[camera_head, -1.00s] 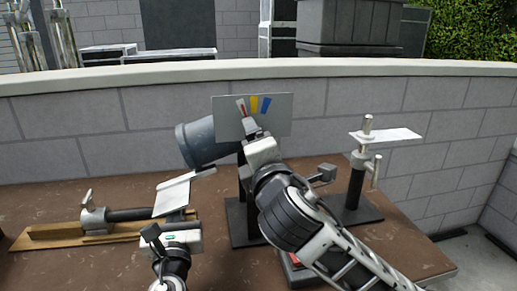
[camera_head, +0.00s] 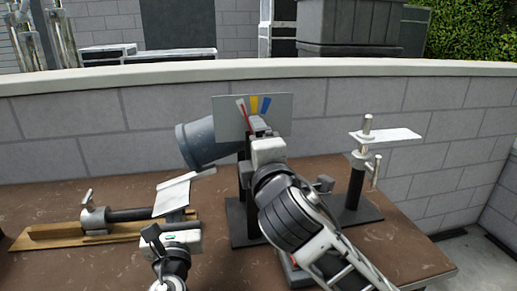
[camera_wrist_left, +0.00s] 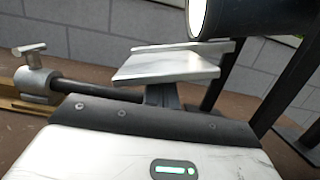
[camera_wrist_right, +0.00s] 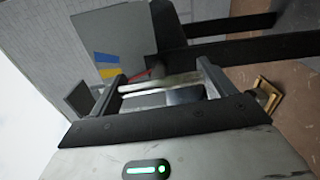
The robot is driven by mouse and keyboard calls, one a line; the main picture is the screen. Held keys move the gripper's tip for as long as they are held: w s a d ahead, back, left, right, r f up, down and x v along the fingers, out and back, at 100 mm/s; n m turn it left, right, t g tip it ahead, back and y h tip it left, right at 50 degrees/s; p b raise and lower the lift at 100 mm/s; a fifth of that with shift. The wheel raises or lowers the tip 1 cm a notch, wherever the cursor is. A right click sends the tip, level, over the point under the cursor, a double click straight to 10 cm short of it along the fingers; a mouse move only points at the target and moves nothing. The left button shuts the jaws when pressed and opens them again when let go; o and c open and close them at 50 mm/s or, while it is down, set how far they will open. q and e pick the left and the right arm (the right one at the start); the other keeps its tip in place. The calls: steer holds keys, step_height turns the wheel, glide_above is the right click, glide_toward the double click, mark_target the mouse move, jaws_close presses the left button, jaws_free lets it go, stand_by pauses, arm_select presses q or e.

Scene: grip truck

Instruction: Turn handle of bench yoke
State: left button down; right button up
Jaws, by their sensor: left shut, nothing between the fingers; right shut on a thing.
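The bench yoke has a blue-grey drum-like lamp (camera_head: 205,145) on a dark stand (camera_head: 240,212). A pale plate (camera_head: 230,112) with yellow and blue marks and a red pointer (camera_head: 244,116) is at its side; the plate also shows in the right wrist view (camera_wrist_right: 122,38). My right gripper (camera_head: 259,128) is in front of the plate. In the right wrist view, its fingers (camera_wrist_right: 158,88) are shut on the metal handle (camera_wrist_right: 170,82). My left gripper (camera_head: 175,217) is shut and empty, low at the left, close to a tilted silver plate (camera_head: 172,195).
A wooden base with a metal clamp and dark rod (camera_head: 95,217) lies at the left of the brown bench (camera_head: 60,262). A post stand with a flat plate (camera_head: 390,135) is at the right. A block wall (camera_head: 450,110) closes the back.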

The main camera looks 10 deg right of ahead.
steer(key=o, duration=0.9)
steer(key=s, duration=1.2)
steer(key=shift+f, duration=0.15)
